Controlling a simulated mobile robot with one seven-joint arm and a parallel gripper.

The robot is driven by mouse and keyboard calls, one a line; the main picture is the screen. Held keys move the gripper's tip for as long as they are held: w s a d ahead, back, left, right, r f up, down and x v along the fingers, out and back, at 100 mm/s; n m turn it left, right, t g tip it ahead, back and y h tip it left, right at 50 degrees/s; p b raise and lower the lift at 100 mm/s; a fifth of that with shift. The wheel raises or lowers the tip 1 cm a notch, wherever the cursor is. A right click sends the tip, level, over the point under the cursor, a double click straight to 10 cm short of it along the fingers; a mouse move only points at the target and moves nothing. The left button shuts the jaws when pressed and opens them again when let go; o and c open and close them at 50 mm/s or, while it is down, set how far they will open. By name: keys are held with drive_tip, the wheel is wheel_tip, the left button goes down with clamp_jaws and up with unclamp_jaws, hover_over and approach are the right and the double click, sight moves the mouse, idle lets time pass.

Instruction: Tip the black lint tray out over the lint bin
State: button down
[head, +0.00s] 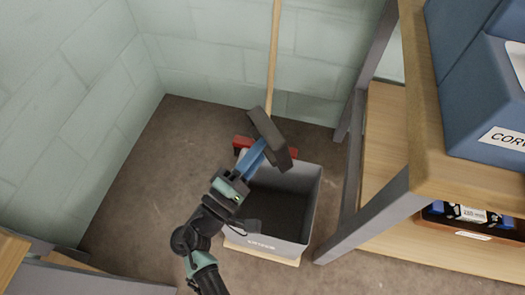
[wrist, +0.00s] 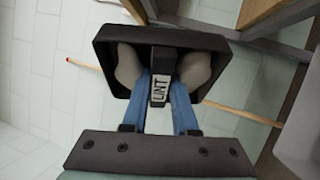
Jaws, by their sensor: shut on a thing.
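The black lint tray (head: 269,137) is held steeply tilted above the far part of the lint bin (head: 311,205), an open grey box on the floor with a dark inside. My gripper (head: 253,158) has its blue fingers shut on the tray's handle (wrist: 162,62), which carries a LINT label. In the wrist view the tray's rim (wrist: 222,48) and inside face the camera. Two grey-beige lumps, (wrist: 128,66) and (wrist: 195,70), show in it, one on each side of the handle. The bin's floor is partly hidden by my arm, and I cannot make out lint there.
A broom with a red head (head: 240,142) and wooden handle (head: 274,50) leans at the wall behind the bin. A wooden shelf unit (head: 420,100) with blue bins (head: 470,70) stands close on the right. The brown floor (head: 150,165) is clear on the left.

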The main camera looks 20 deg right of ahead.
drive_tip(key=shift+d+f+n+t+h+b, duration=0.1)
drive_tip(key=shift+f+n+t+h+b, duration=0.5)
drive_tip(key=shift+b, duration=1.55)
drive_tip(key=shift+r+t+b, duration=0.2)
drive_tip(key=shift+t+b, duration=0.25)
drive_tip(key=shift+t, duration=0.05)
